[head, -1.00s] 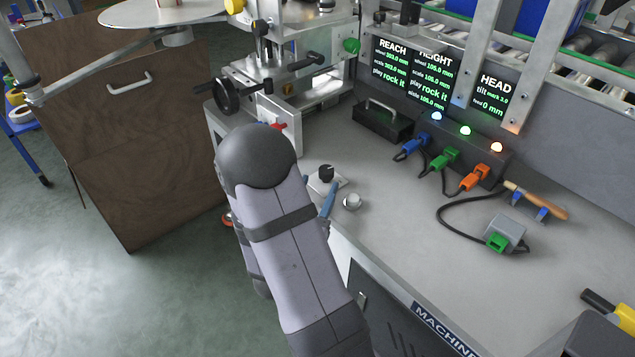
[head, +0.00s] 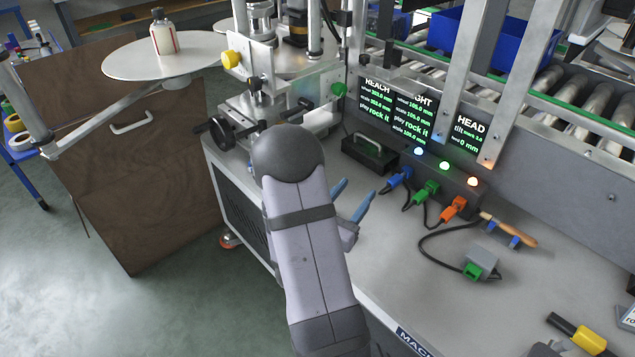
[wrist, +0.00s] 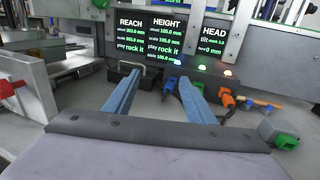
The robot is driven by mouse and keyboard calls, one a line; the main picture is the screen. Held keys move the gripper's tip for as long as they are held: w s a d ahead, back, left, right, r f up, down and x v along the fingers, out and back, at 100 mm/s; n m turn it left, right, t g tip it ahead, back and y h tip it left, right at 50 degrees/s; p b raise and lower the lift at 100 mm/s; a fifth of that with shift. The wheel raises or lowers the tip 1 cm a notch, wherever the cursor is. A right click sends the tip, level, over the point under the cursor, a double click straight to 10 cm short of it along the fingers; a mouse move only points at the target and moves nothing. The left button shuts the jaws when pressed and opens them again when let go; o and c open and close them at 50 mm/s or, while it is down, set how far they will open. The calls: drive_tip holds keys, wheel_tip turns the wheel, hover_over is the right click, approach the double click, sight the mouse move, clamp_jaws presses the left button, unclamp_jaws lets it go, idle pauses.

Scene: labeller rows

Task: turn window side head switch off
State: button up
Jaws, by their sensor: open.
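My gripper (head: 357,188) is open and empty, its two blue fingers spread above the grey bench, pointing at the back panel; they also show in the wrist view (wrist: 160,78). I cannot make out a switch marked as the head switch; my arm hides part of the bench.
A black handled case (head: 370,152) lies left of the lamp box. A grey block with a green plug (head: 480,262) and a wooden-handled tool (head: 510,230) lie to the right. Metal posts (head: 508,80) rise behind. The middle of the bench is fairly clear.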

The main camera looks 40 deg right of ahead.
drive_tip(key=s+d+r+m+g+h+p, duration=0.2)
drive_tip(key=s+d+r+m+g+p, duration=0.4)
drive_tip(key=r, duration=0.3)
drive_tip(key=s+d+m+g+y+p, duration=0.3)
drive_tip(key=s+m+g+y, duration=0.6)
drive_tip(key=m, duration=0.4)
drive_tip(key=w+a+f+m+t+y, duration=0.2)
drive_tip(key=w+a+f+m+y, duration=0.45)
drive_tip(key=m, duration=0.25)
drive_tip(key=w+a+f+m+t+y, duration=0.1)
drive_tip(key=w+m+t, duration=0.1)
drive_tip(key=w, duration=0.4)
drive_tip(key=w+a+f+m+t+y, duration=0.1)
drive_tip(key=w+a+m+t, duration=0.1)
drive_tip(key=w, duration=0.4)
drive_tip(key=w+a+f+m+t+y, duration=0.1)
drive_tip(key=w+a+m+t+y, duration=0.1)
drive_tip(key=w+m+t, duration=0.2)
drive_tip(key=shift+w+f+m, duration=0.1)
drive_tip(key=shift+w+m, duration=0.8)
drive_tip(key=shift+w, duration=0.35)
drive_tip(key=shift+w+d+m, duration=0.1)
drive_tip(key=shift+w+m, duration=0.05)
drive_tip(key=shift+m, duration=0.45)
